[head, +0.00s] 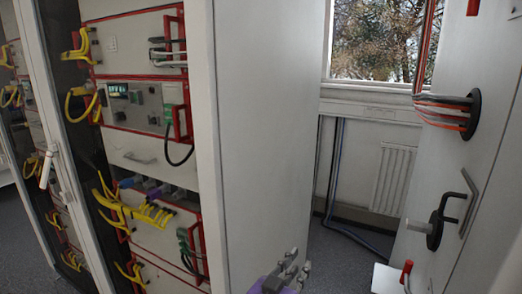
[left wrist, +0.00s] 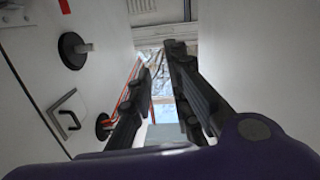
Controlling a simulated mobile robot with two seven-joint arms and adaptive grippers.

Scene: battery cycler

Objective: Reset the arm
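My left gripper (head: 290,272), purple with grey fingers, shows at the bottom middle of the head view, in front of the white cabinet side. In the left wrist view its two dark fingers (left wrist: 160,65) stand apart with a clear gap between them. Nothing is held between them. My right gripper is in neither view.
A battery cycler cabinet (head: 262,130) with yellow and green cables stands left; its door (head: 98,150) is open. On the right, a white panel (head: 490,130) carries a black handle (head: 436,228) and a cable port (head: 462,114). A radiator (head: 393,180) and window (head: 375,40) are behind the gap.

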